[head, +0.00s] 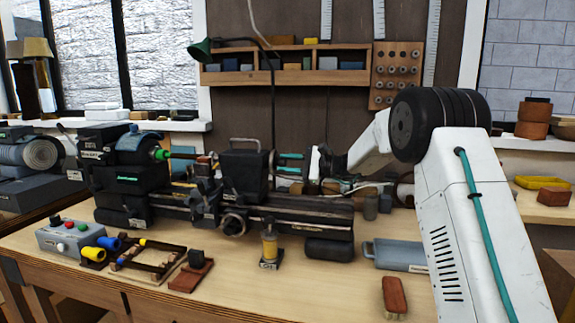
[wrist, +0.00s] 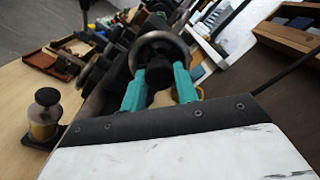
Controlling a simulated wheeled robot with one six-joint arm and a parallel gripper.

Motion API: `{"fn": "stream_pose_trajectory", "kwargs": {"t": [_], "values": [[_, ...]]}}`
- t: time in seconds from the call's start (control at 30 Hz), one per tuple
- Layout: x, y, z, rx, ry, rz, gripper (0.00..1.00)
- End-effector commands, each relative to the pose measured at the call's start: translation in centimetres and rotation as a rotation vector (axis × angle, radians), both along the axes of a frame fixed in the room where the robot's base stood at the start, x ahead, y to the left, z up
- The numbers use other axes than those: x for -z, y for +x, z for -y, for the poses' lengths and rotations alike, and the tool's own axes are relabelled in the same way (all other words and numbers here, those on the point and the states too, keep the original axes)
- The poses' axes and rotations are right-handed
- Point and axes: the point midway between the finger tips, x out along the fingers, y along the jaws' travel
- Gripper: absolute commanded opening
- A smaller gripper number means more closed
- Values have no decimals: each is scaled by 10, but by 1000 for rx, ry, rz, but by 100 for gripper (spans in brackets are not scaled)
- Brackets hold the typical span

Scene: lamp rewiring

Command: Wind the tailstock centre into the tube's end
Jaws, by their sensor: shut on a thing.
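The dark tailstock (head: 244,172) stands on the lathe bed in the head view. A short brownish tube (head: 183,155) sticks out from the green-tipped chuck (head: 160,155) to its left. The tailstock centre is too small and crowded by parts to tell whether it touches the tube's end. My gripper (head: 291,163) is at the tailstock's right end. In the wrist view its teal fingers (wrist: 160,86) are shut on the dark middle of the tailstock handwheel (wrist: 157,36), whose round rim shows just beyond them. The fingers hide part of the wheel.
A small brass-coloured pot (head: 270,246) stands in front of the lathe, and it shows at left in the wrist view (wrist: 45,118). A grey tray (head: 400,256) and a red-brown block (head: 395,295) lie right of it. A control box (head: 70,238) sits front left.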

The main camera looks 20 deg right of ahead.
Motion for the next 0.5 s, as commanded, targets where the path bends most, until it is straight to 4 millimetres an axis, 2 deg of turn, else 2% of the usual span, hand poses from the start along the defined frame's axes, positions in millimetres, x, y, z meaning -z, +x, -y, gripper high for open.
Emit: {"fn": "stream_pose_trajectory", "kwargs": {"t": [0.5], "values": [[0,0,1,4,241,-416,7]]}}
